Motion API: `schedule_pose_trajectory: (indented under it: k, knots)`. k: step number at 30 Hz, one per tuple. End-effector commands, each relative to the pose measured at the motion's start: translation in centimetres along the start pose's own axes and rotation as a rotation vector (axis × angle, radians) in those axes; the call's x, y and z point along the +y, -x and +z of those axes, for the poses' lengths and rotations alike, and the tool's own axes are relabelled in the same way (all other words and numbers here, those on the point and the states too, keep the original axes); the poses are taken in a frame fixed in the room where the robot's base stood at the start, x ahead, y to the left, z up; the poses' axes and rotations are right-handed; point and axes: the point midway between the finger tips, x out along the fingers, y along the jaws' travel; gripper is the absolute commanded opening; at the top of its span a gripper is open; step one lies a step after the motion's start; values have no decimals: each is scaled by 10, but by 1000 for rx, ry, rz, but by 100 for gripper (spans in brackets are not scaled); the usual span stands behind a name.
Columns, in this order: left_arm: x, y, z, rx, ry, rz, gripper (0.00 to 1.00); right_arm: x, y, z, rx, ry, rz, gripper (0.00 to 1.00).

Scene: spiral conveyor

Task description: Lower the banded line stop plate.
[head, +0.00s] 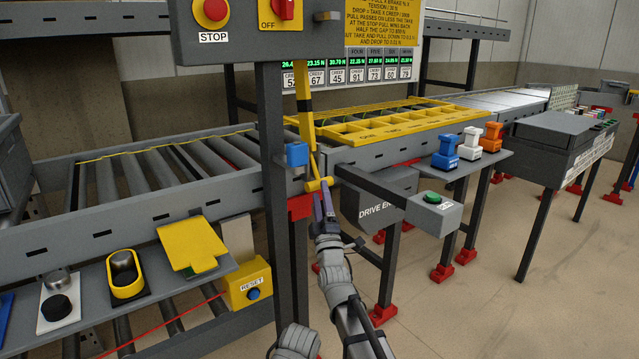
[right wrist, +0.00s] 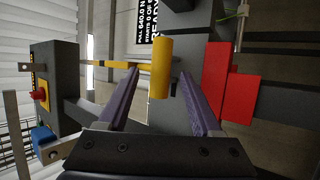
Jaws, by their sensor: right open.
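My right gripper (head: 322,200) is at this grip, reaching up from below. In the right wrist view the grip (right wrist: 161,68) stands between the two spread purple fingers (right wrist: 160,85), with visible gaps on both sides. The right gripper is open and holds nothing. My left gripper is not in view.
A grey post (head: 277,190) stands just left of the grip, with a blue block (head: 297,154) on it. A grey box with a green button (head: 433,199) juts out to the right. The STOP panel (head: 240,28) hangs above. Open floor (head: 490,290) lies at right.

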Motion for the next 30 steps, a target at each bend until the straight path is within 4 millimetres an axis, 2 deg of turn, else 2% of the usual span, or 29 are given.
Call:
schedule_pose_trajectory:
  k: [1, 4, 14, 30]
  knots:
    - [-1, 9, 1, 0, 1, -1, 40, 2, -14, -1, 0, 0, 0, 66]
    - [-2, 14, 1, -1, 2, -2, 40, 1, -25, 0, 0, 0, 0, 66]
    - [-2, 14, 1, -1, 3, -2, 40, 0, -28, 0, 0, -1, -1, 66]
    - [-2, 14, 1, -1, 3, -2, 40, 0, -27, 0, 0, -1, -1, 5]
